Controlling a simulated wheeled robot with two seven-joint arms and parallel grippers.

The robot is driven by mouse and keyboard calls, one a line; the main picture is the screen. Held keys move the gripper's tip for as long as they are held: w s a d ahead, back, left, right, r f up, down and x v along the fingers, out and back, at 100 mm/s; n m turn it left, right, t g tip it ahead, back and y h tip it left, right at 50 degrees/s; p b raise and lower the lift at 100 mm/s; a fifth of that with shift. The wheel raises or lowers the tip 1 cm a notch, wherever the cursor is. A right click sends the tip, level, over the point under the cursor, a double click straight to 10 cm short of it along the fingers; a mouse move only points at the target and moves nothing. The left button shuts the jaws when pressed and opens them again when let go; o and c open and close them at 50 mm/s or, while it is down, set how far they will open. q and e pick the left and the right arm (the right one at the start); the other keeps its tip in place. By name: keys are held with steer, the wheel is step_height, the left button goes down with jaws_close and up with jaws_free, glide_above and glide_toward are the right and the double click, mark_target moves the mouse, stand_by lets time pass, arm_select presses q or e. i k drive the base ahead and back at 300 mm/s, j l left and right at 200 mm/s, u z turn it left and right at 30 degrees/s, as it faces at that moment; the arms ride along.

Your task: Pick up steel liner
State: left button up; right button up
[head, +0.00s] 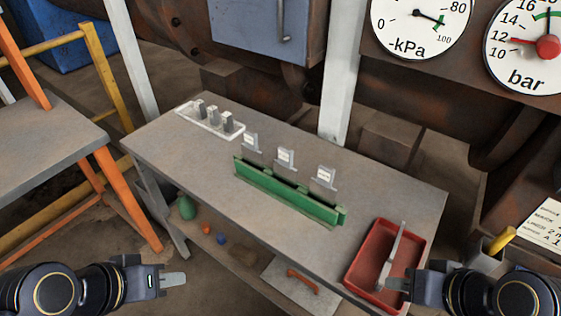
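No part is labelled clearly enough for me to be sure which is the steel liner. A long, thin grey metal bar (394,252) lies slanted in or across the red tray (366,247) at the table's right front. Three grey metal plates with pale labels (285,160) stand upright along the green mould (285,198). My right gripper (397,285) is at the tray's near right side, its fingertips close to the bar's lower end; contact is unclear. My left gripper (173,279) is off the table at the lower left, apart from everything and empty.
A clear tray (186,109) with three small grey blocks (213,113) sits at the table's far left. The grey table (180,160) is bare at its left front. A lower shelf holds small coloured items. An orange-legged bench (40,140) stands at left.

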mark_target(254, 157)
steer(key=z, duration=3.1)
steer(key=u, duration=3.3)
steer(key=i+j, duration=0.15)
steer(key=i+j+z, duration=0.15)
steer(key=j, duration=0.15)
steer(key=i+j+z, duration=0.15)
steer(key=j, duration=0.2)
steer(key=j+z, duration=0.1)
steer(key=j, duration=0.2)
steer(key=i, duration=0.05)
